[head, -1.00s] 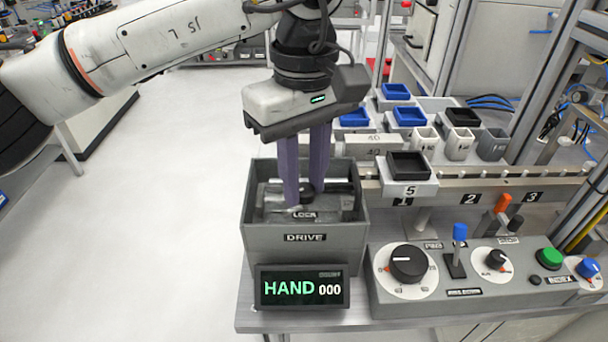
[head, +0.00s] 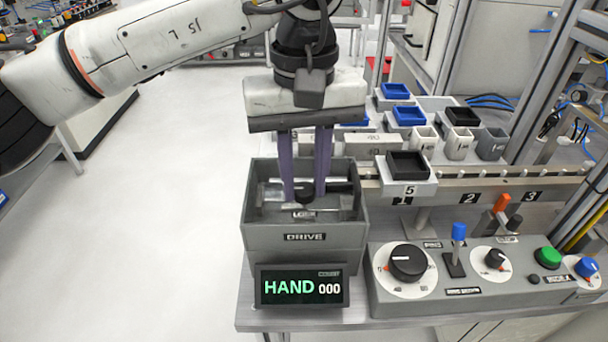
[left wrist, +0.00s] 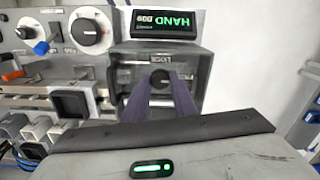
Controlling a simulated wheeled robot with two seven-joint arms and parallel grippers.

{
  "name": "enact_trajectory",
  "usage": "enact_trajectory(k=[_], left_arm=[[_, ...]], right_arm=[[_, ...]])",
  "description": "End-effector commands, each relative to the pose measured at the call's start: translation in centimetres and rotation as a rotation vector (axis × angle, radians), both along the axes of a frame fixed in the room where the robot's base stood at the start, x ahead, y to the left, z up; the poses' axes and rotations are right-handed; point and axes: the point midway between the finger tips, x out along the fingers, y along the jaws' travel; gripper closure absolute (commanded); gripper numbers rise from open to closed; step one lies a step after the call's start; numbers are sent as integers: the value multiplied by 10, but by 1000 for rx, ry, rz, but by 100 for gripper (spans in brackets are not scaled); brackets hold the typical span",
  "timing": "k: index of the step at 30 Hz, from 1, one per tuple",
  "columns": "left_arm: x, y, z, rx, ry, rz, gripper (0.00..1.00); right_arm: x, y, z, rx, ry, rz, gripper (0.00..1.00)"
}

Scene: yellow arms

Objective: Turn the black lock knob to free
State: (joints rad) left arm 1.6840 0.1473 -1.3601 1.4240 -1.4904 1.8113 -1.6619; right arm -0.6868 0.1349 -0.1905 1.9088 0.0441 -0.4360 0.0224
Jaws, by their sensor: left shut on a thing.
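The black lock knob (head: 305,194) sits inside the grey open box labelled DRIVE (head: 270,237), behind a small LOCK label. My left gripper (head: 305,193) reaches down into the box from above, with its two purple fingers on either side of the knob and shut on it. In the left wrist view the black knob (left wrist: 160,79) shows between the fingertips. The fingers hide part of its sides. My right gripper is not in view.
A display (head: 301,287) in front of the box reads HAND 000. A control panel (head: 450,300) with knobs, a lever and buttons stands to the right. A conveyor rail (head: 545,180) with small bins runs behind it. The box walls surround the fingers closely.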

Motion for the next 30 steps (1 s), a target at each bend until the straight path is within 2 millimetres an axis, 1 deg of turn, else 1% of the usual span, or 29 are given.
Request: enact_trajectory(k=[6, 7, 9, 10, 20, 23, 26, 30], left_arm=[[0, 0, 1, -1, -1, -2, 98], [0, 0, 1, -1, -1, -2, 72], [0, 0, 1, -1, -1, -2, 60], [0, 0, 1, -1, -1, -1, 57], [0, 0, 3, -1, -1, 0, 57], [1, -1, 13, -1, -4, 0, 57], [0, -1, 30, -2, -4, 0, 57], [0, -1, 59, -1, -3, 1, 57]], right_arm=[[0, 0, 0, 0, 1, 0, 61], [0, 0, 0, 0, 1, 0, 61], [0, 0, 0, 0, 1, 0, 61], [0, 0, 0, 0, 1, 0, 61], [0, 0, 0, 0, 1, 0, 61], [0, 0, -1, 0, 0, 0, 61], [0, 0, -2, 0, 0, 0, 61], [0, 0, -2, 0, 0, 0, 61]])
